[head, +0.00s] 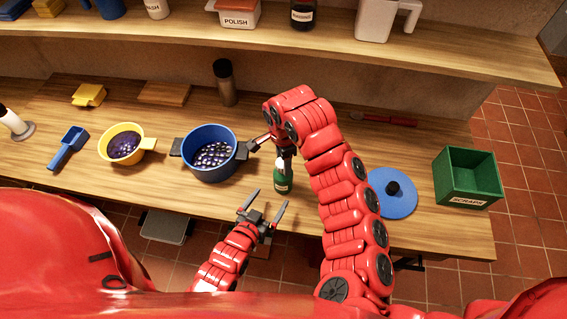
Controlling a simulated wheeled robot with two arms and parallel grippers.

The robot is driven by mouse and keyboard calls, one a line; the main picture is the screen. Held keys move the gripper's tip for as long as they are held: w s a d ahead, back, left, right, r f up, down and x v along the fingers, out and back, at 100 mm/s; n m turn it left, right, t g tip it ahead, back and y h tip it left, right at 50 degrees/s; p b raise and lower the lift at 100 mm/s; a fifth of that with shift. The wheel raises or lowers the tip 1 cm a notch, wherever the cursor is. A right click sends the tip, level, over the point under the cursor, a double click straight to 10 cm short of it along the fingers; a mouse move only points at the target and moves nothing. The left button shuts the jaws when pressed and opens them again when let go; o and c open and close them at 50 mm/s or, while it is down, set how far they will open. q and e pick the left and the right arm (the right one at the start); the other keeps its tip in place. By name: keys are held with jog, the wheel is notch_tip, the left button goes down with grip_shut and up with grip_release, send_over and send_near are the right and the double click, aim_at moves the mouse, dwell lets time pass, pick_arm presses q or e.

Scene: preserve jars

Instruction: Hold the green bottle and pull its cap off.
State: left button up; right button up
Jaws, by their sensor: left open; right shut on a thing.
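The green bottle (283,182) stands upright near the front of the worktop, between the blue pot and my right arm. It has a white label, and white shows near its top. My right gripper (282,158) comes down from above and is shut on the upper part of the bottle. The cap is hidden at the grip, so I cannot tell whether the fingers are on the neck or the cap. My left gripper (271,197) is open and empty, lower in the head view at the front edge, its fingers pointing up toward the bottle and apart from it.
A blue pot (186,146) of dark fruit stands left of the bottle, with a yellow pot (105,146) beyond. A blue lid (393,207) and a green scraps bin (440,178) are to the right. A dark-capped jar (227,91) stands behind. A shelf (460,55) overhangs the back.

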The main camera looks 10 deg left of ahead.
aim_at(279, 186)
pick_arm(q)
jog(key=x, duration=0.9)
jog(key=shift+w+d, duration=0.15)
jog(key=shift+w, duration=0.25)
grip_shut()
grip_release()
dwell(0.3)
jog(key=shift+v, duration=0.9)
jog(key=shift+f, duration=0.1)
